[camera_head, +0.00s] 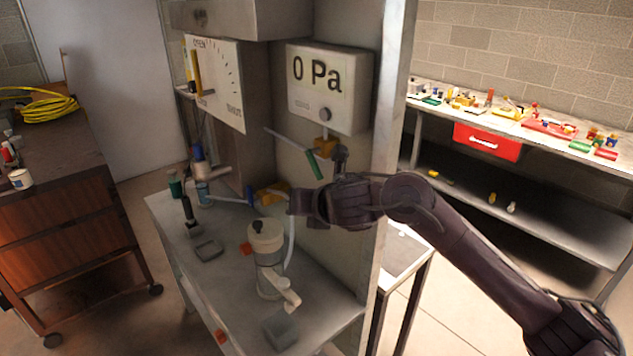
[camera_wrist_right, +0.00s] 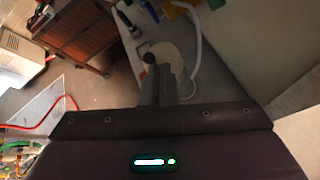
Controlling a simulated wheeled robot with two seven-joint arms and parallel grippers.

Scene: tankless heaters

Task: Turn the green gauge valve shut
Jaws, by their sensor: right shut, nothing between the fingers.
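The green valve handle (camera_head: 314,164) sits below the gauge box (camera_head: 330,88), which reads "0 Pa". No contact with the handle shows. My left gripper is in neither view.
A white pump-like device (camera_head: 268,255) stands on the bench (camera_head: 230,290) below my right gripper. A metal post (camera_head: 390,110) stands close behind my right arm. A shelf with a red bin (camera_head: 487,142) is at right.

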